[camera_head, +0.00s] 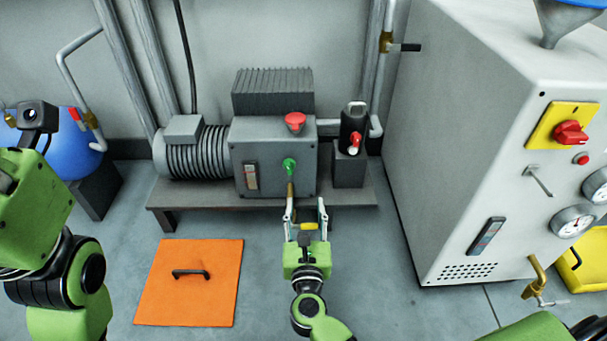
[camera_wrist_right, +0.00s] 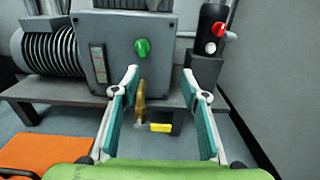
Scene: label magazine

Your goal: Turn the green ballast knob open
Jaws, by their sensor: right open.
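The green knob (camera_head: 290,166) is on the front face of the grey pump box (camera_head: 250,152). It also shows in the right wrist view (camera_wrist_right: 142,47), above and beyond the fingertips. My right gripper (camera_head: 306,205) is open in front of and below the knob, apart from it. In the right wrist view its two fingers (camera_wrist_right: 160,75) are spread wide with nothing clasped. A brass drain tap (camera_wrist_right: 141,103) with a yellow handle (camera_wrist_right: 160,127) shows between the fingers, below the box. My left arm is at the left edge; its fingers do not show.
A red knob (camera_head: 295,120) tops the box. A sight gauge (camera_head: 251,176) is left of the green knob. A black cylinder with a red valve (camera_head: 354,141) stands right. An orange floor hatch (camera_head: 190,300) lies front left. A large grey cabinet (camera_head: 440,130) bounds the right.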

